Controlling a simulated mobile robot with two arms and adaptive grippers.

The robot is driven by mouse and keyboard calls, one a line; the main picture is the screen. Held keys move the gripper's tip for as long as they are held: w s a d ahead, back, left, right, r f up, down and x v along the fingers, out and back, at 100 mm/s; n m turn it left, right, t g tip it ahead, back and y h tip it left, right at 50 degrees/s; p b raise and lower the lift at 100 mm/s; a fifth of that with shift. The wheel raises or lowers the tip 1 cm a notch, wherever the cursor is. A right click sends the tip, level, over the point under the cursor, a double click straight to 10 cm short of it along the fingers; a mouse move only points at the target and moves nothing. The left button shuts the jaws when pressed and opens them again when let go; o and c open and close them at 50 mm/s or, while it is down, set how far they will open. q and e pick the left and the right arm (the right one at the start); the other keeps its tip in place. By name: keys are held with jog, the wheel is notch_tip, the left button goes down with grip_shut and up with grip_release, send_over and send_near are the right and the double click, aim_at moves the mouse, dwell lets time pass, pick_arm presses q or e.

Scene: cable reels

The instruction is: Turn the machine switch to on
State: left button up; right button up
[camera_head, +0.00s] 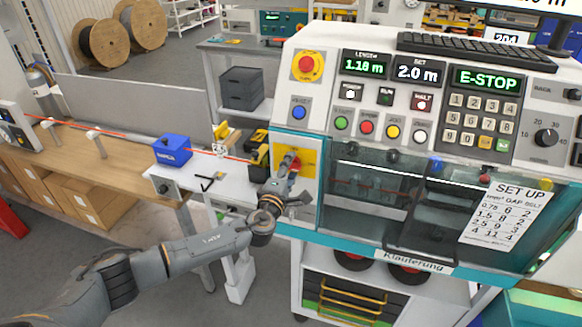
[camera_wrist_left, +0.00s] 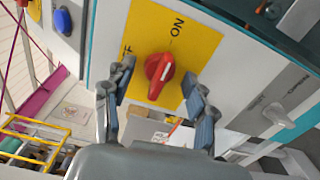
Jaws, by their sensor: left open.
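The machine switch is a red rotary knob (camera_wrist_left: 160,70) on a yellow plate (camera_wrist_left: 190,30) on the machine's front. In the left wrist view the word ON is at the plate's upper right and a partly hidden label ending in F is at its left. My left gripper (camera_wrist_left: 157,105) is open, with one finger on each side of the knob and gaps between. In the head view my left gripper (camera_head: 285,190) is in front of the yellow plate (camera_head: 308,155) and partly covers the red knob (camera_head: 293,163). My right gripper is not in view.
The machine panel has a red emergency button (camera_head: 307,65) and a display (camera_head: 487,80) reading E-STOP. A blue box (camera_head: 172,150) and a red cable (camera_head: 120,137) are on the bench at left. A grey lever (camera_wrist_left: 279,115) is right of the plate.

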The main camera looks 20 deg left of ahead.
pick_arm(q)
jog(key=s, duration=0.7)
jog(key=shift+s+a, duration=0.15)
jog(key=shift+s, duration=0.1)
dwell(0.4)
jog(key=s+a+f+n+g+y+b, duration=0.1)
jog(key=s+a+f+n+g+b, duration=0.2)
jog(key=f+n, duration=0.8)
jog(key=s+a+f+n+g+b, duration=0.1)
jog(key=s+f+n+g+b, duration=0.3)
jog(key=f, duration=1.3)
jog(key=s+a+f+n+g+y+b, duration=0.1)
jog(key=s+a+f+n+g, duration=0.3)
jog(key=f+n, duration=0.75)
jog(key=s+d+f+n+g+h+b, duration=0.1)
jog(key=s+f+n+g+b, duration=0.15)
jog(key=s+f+n, duration=0.85)
jog(key=s+d+f+n+g+b, duration=0.1)
jog(key=s+f+n+g+b, duration=0.35)
jog(key=s+f, duration=1.3)
jog(key=s+d+f+n+t, duration=0.1)
jog(key=s+d+f+n, duration=0.1)
jog(key=s+n, duration=0.7)
jog(key=s, duration=0.7)
jog(key=shift+s+d, duration=0.3)
jog(key=shift+s, duration=0.1)
